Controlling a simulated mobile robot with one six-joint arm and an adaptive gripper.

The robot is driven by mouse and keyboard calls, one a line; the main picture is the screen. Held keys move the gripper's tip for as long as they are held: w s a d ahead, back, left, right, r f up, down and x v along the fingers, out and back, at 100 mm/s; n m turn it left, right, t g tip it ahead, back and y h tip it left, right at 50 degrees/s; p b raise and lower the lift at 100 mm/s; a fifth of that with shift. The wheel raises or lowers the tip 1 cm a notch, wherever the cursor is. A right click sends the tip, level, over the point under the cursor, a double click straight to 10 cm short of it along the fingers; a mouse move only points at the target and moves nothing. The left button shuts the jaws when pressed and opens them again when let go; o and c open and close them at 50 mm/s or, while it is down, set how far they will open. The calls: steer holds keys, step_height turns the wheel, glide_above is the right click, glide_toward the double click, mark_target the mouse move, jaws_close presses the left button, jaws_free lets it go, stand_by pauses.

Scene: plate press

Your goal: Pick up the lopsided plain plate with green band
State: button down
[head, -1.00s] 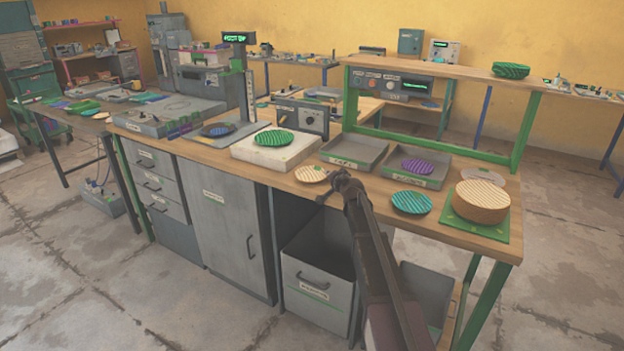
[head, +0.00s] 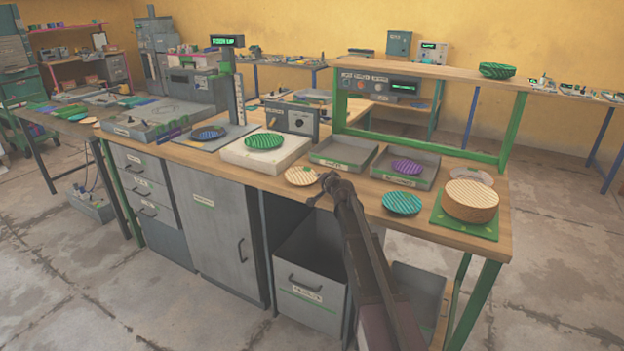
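A pale cream-orange striped plate (head: 300,176) lies at the bench's front edge, in the middle of the view. A green band on it is too small to make out for sure, and so is its lopsided shape. My gripper (head: 319,188) is just right of this plate, close to its right edge. Its two fingers look spread apart with nothing seen between them. I cannot tell whether it touches the plate.
A green plate (head: 264,141) rests on a white block (head: 240,158) to the left. A teal plate (head: 402,203) lies to the right, near a round cream stack (head: 470,201) on a green mat. Grey trays (head: 345,150) stand behind, one holding a purple plate (head: 407,166).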

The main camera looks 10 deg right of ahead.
steer(key=shift+r, duration=0.2)
step_height(320, 180, up, 4)
steer(key=p, duration=0.4)
steer(key=shift+f, duration=0.15)
steer(key=s+d, duration=0.3)
steer(key=d, duration=0.1)
steer(key=s+d, duration=0.3)
steer(key=d, duration=0.1)
steer(key=s+d+r+p, duration=0.1)
steer(key=s+d, duration=0.3)
steer(key=shift+d, duration=0.35)
